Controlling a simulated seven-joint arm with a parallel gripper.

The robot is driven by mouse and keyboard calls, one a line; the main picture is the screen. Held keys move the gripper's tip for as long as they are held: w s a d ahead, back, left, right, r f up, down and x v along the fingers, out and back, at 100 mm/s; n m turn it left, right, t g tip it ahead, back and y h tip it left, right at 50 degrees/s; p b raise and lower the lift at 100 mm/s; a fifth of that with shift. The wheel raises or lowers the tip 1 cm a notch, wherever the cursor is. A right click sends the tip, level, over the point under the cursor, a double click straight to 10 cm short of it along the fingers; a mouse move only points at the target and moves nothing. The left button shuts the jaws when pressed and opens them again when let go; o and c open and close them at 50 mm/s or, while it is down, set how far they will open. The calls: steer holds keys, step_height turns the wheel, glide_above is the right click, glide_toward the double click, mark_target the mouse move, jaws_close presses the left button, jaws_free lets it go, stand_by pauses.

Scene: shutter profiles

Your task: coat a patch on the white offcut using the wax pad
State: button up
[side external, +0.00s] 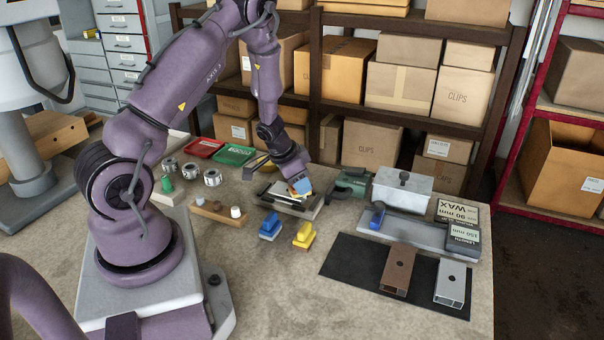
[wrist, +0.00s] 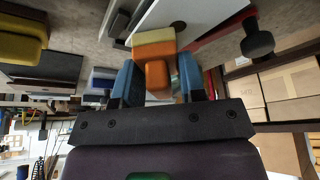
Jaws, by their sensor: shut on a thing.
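My gripper (wrist: 157,80) is shut on an orange-handled block (wrist: 157,73), which I take to be the wax pad. Its handle sits between the blue fingertips, and its broad orange body with a pale edge extends beyond them. In the side external view, my gripper (side external: 299,187) is low over a grey fixture (side external: 304,212), with the pad partly hidden by the fingers. A white flat piece, likely the white offcut (wrist: 205,14), lies just beyond the pad in the wrist view. Whether the pad touches it, and whether any patch is coated, I cannot tell.
A blue block (side external: 270,227) and a yellow block (side external: 304,235) stand in front of the fixture. A green tool (side external: 350,184) and lidded grey box (side external: 402,188) are to the right. Brown (side external: 397,269) and silver (side external: 450,282) profiles lie on a black mat (side external: 350,262).

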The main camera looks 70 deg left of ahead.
steer(key=shift+s+a, duration=2.4)
steer(key=shift+w+d, duration=2.75)
steer(key=shift+d, duration=0.05)
steer(key=shift+s+a+r, duration=0.1)
steer(key=shift+r, duration=3.95)
steer(key=shift+s+a, duration=0.1)
